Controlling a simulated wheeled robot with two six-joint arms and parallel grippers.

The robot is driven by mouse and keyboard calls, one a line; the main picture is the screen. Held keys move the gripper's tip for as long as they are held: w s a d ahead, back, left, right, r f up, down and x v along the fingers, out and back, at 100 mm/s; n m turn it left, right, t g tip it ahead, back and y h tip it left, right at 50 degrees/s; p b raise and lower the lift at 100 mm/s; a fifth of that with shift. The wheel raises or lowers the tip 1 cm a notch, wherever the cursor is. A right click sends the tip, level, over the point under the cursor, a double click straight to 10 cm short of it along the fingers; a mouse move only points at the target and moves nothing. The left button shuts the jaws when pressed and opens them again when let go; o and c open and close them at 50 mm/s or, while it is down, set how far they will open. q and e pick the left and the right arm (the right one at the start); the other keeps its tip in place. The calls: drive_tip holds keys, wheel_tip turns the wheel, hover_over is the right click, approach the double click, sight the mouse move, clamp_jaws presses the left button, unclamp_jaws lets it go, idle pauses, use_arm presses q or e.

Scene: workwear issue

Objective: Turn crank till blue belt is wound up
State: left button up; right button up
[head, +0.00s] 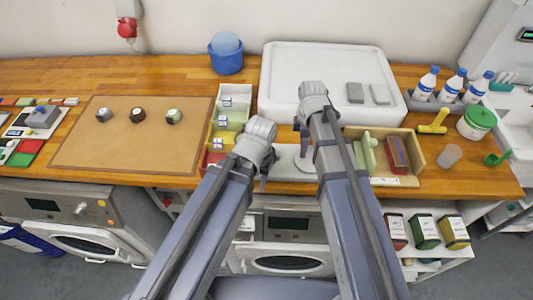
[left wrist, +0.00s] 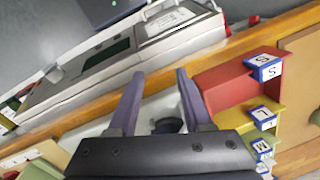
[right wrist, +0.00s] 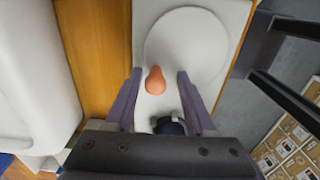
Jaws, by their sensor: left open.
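A pale winder base (head: 287,152) lies at the table's front edge, mostly behind my arms in the head view. In the right wrist view its round white disc (right wrist: 190,45) carries an orange-brown crank knob (right wrist: 155,80). My right gripper (right wrist: 159,76) is open, with the knob between its fingers; contact cannot be told. A dark blue round piece (right wrist: 170,126) shows near the gripper body; I cannot tell if it is the belt. My left gripper (left wrist: 160,78) is open and empty over the front edge. A dark round piece (left wrist: 168,125) shows behind its fingers.
A colored compartment bin (head: 228,120) stands left of the winder, and a wooden box (head: 410,140) with several items stands right. A white tray (head: 285,70) lies behind. A brown mat (head: 130,140) with three small round items lies left. Machines stand below the front edge.

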drive_tip(key=shift+w+r, duration=0.1)
wheel_tip(320, 180, up, 8)
drive_tip(key=p, duration=0.8)
idle(0.4)
drive_tip(key=shift+a, duration=0.1)
drive_tip(key=s+a+f+m+b, duration=0.1)
drive_tip(key=s+f+m+b, duration=0.1)
drive_tip(key=s+m, duration=0.5)
drive_tip(key=s+a+f+m+h+b, duration=0.1)
drive_tip(key=s+f+m+b, duration=0.2)
drive_tip(key=s+m, duration=0.4)
drive_tip(key=shift+s+a+f, duration=0.2)
drive_tip(key=shift+s+a, duration=0.2)
